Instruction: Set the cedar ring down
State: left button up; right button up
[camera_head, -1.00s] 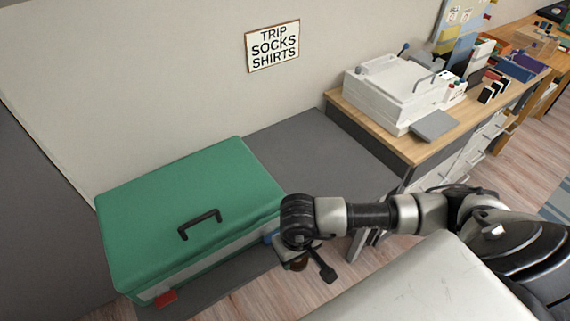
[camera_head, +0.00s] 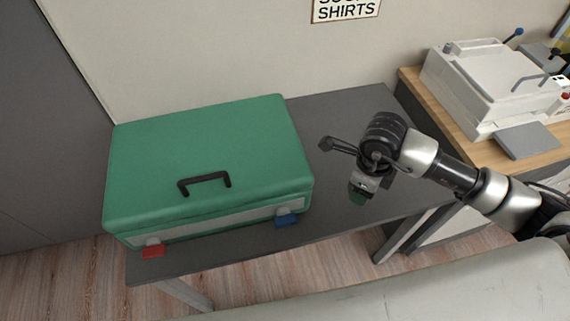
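My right gripper (camera_head: 359,194) comes in from the right and points down over the bare part of the dark grey table (camera_head: 345,215), to the right of the green suitcase. Its wrist hides much of it, and I cannot tell whether the fingers are open or shut. A small dark greenish part shows at its lower end. I cannot make out a cedar ring in this view; whether the gripper holds it is hidden. My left gripper is not in view.
A closed green suitcase (camera_head: 215,150) with a black handle, a red latch (camera_head: 152,252) and a blue latch (camera_head: 287,220) covers the table's left part. A wooden-topped desk (camera_head: 455,125) with a white machine (camera_head: 490,85) stands at right. A wall sign (camera_head: 345,10) hangs behind.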

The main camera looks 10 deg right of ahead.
jog(key=m, duration=0.1)
jog(key=m+b, duration=0.1)
jog(key=m, duration=0.1)
jog(key=d+m, duration=0.1)
jog(key=m, duration=0.1)
jog(key=shift+w+f, duration=0.2)
jog(key=shift+w, duration=0.2)
jog(key=w+d+f+m+b, duration=0.2)
jog(key=w+m, duration=0.2)
jog(key=m, duration=0.3)
jog(key=w+d+f+m+b, duration=0.2)
jog(key=w+m+b, duration=0.1)
jog(key=m, duration=0.4)
jog(key=w+d+f+m+b, duration=0.2)
jog(key=w+d+m, duration=0.1)
jog(key=w+m, duration=0.2)
jog(key=shift+w+m+b, duration=0.3)
jog(key=shift+m+b, duration=0.1)
jog(key=shift+m, duration=0.9)
jog(key=shift+w+d+f, duration=0.15)
notch_tip(320, 180, down, 4)
jog(key=shift+r, duration=0.1)
jog(key=o, duration=0.9)
jog(key=shift+f, duration=0.2)
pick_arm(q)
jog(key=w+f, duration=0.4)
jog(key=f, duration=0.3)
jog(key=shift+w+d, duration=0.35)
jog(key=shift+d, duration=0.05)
